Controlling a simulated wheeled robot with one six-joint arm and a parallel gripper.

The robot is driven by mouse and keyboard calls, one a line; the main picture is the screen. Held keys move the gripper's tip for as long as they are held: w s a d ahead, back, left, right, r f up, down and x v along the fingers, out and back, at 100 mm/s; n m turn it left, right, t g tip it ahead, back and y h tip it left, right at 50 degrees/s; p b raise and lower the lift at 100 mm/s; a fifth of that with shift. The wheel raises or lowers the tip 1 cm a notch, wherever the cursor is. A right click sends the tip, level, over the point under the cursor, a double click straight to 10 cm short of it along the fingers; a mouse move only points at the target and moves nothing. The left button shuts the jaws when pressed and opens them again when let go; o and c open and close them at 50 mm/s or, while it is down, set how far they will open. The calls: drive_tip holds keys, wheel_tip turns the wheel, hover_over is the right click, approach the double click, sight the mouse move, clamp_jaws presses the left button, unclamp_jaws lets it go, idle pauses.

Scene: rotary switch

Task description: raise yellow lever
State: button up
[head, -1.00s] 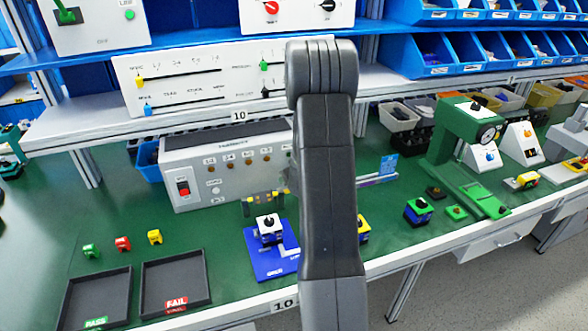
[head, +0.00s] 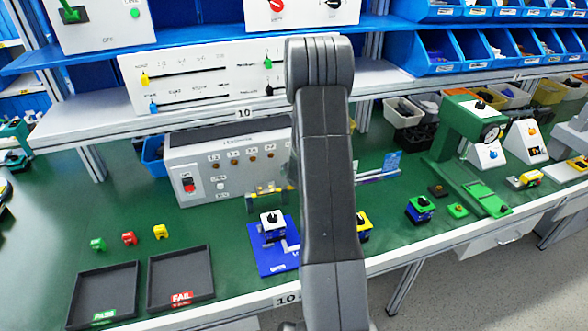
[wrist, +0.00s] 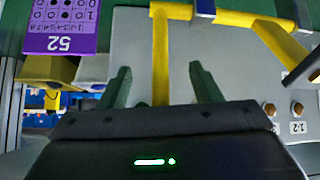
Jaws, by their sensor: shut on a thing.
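The yellow lever (wrist: 160,60) shows in the wrist view as an upright yellow bar joining a yellow and blue crossbar at the top. My gripper (wrist: 163,75) has its two dark green fingers on either side of this bar, and it is shut on the lever. Where exactly the fingers touch it is not clear in this view. In the head view, yellow parts (head: 268,189) show in front of the grey control box (head: 215,170). My dark arm hides what lies to their right, and my fingers cannot be made out there.
A purple label marked 52 (wrist: 62,25) is close by in the wrist view. A blue board (head: 272,262) with a small switch lies in front of the grey box. Black trays (head: 105,285) lie at the left front. A green press (head: 460,145) stands right.

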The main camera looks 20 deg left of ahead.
drive_tip(key=shift+s+d+f, duration=0.1)
drive_tip(key=shift+s+f, duration=0.05)
drive_tip(key=shift+f, duration=0.15)
idle(0.4)
drive_tip(key=o, duration=1.3)
drive_tip(key=shift+r, duration=0.15)
drive_tip(key=shift+r, duration=0.25)
drive_tip(key=p+v, duration=0.2)
drive_tip(key=v, duration=1.1)
drive_tip(key=shift+s, duration=0.1)
